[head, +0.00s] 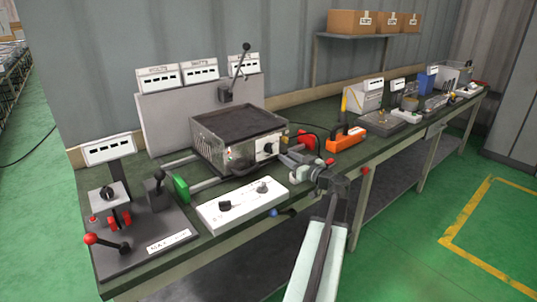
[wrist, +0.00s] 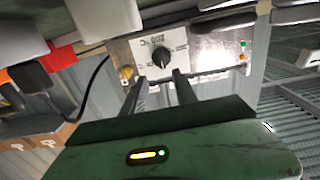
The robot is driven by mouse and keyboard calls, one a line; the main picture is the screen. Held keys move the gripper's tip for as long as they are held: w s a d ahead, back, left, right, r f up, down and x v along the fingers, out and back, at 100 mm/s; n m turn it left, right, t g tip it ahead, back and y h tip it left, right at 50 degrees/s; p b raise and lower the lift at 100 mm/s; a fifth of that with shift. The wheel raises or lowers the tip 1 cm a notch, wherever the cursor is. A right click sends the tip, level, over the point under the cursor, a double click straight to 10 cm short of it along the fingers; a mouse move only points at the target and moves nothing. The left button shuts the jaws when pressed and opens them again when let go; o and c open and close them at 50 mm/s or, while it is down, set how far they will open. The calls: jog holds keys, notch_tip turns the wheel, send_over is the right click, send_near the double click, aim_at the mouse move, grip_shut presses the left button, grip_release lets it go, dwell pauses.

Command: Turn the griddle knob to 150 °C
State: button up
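The griddle (head: 238,130) is a steel box with a dark flat top, standing on the bench in the head view. Its round black knob (head: 268,147) sits on a white dial plate on the front panel. The wrist view shows the knob (wrist: 162,62) close up and upside down, with 200 °C marking on the plate. The exact pointer setting is too small to read. My gripper (wrist: 160,77) is open, its two dark fingers pointing at the panel with the knob just beyond and between their tips. I see no contact. In the head view my gripper (head: 288,159) is right of the knob.
A lever panel with a red ball handle (head: 90,239) is at left. An orange device (head: 345,139) and a black cable are right of the griddle. Green floor is clear at right.

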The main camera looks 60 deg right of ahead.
aim_at(272, 147)
jog(key=x, duration=0.8)
jog(key=shift+w+a, duration=0.15)
jog(key=shift+a, duration=0.05)
grip_shut()
jog(key=shift+w, duration=0.1)
